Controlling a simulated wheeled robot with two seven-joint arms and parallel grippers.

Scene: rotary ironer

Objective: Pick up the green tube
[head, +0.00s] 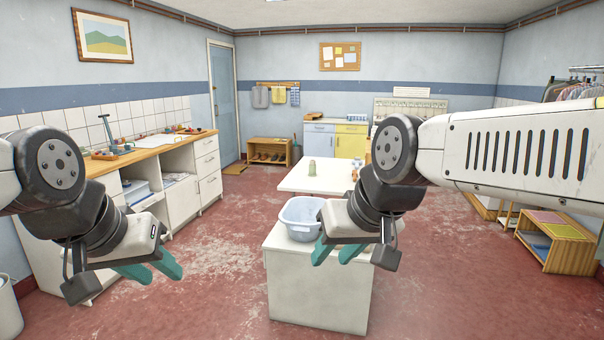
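A small dull-green upright piece (312,167) stands on the white table (310,184) in the middle of the head view. It may be the green tube, but it is too small to be sure. My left gripper (161,275) hangs at the left with its teal fingers apart and nothing between them, far from that piece. My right gripper (332,260) is over the near white cabinet, in front of the basin. Its teal fingers are apart and look empty, nearer to me than the green piece.
A pale blue basin (301,228) sits on the near white cabinet (316,300), partly behind my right gripper. A brownish item (355,172) stands on the table beside my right arm. A wooden counter (150,148) with tools runs along the left wall. Red floor is open between.

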